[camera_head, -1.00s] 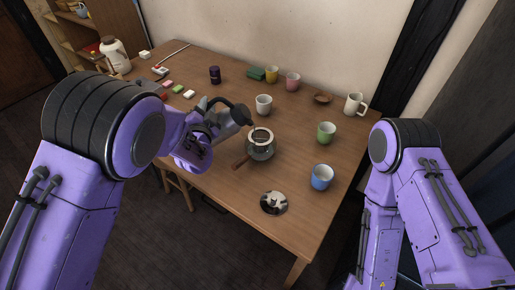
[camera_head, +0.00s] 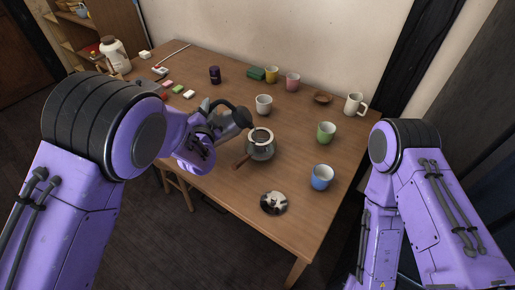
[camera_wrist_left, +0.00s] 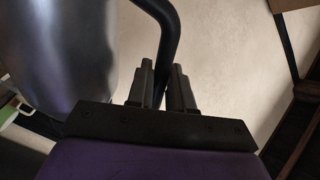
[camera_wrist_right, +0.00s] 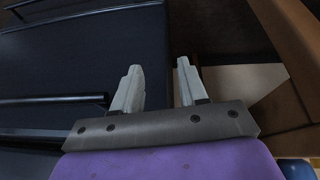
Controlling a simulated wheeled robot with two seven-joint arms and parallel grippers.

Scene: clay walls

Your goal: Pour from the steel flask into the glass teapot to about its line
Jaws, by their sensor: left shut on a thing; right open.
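The steel flask (camera_wrist_left: 75,55) has a silver body and a black bar handle (camera_wrist_left: 166,40). My left gripper (camera_wrist_left: 163,82) is shut on that handle. In the head view my left gripper (camera_head: 207,130) holds the flask (camera_head: 228,128) above the table, tilted, its dark top end toward the teapot. The glass teapot (camera_head: 261,150) stands upright just right of the flask, with a pale rim and a brown side handle. Its line and any liquid are too small to tell. My right gripper (camera_wrist_right: 157,88) is open and empty; it is outside the head view.
Around the teapot stand a white cup (camera_head: 264,105), a green cup (camera_head: 326,132) and a blue cup (camera_head: 321,177). A round black-and-white piece (camera_head: 273,203) lies near the front edge. A white mug (camera_head: 355,104) and other cups stand farther back.

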